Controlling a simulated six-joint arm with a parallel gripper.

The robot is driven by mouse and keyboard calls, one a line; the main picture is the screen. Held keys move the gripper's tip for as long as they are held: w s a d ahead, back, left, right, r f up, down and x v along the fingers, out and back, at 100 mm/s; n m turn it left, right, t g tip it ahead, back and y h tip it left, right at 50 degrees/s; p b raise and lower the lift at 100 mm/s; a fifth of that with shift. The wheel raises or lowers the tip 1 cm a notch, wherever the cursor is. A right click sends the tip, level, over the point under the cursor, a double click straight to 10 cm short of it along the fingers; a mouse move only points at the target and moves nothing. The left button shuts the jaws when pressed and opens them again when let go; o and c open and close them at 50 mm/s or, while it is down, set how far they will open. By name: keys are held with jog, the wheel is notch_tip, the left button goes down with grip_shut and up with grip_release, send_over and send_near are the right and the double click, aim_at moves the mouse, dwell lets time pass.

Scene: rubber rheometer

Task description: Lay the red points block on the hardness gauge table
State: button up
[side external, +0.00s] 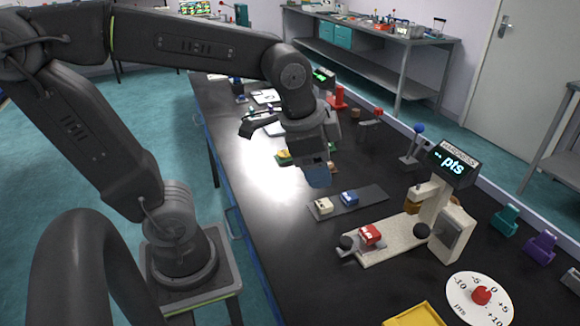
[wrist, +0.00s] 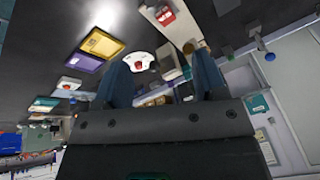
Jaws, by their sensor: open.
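The red points block (side external: 371,235) lies on the pale, flat table (side external: 392,247) of the hardness gauge, near its left end. The hardness gauge (side external: 453,232) stands upright with a dark display reading "pts". The red block also shows in the wrist view (wrist: 165,15), at the top. My gripper (side external: 318,177) is open and in the air, behind and to the left of the red block and clear of it. Its two blue fingers (wrist: 163,75) stand apart in the wrist view, and no held object shows between them.
A dark strip (side external: 372,195) with a white block (side external: 323,206) and a blue block (side external: 349,198) lies behind the gauge table. A white dial (side external: 466,287) with a red knob and a yellow tray (side external: 413,317) are at the front right. Dark bench surface left of the gauge is clear.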

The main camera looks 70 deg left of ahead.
jog(key=s+n, duration=0.1)
jog(key=s+n+t, duration=0.1)
jog(key=s+n, duration=0.3)
jog(key=shift+s+a+f+t, duration=0.1)
jog(key=shift+a+f+t, duration=0.1)
jog(key=shift+a+t, duration=0.1)
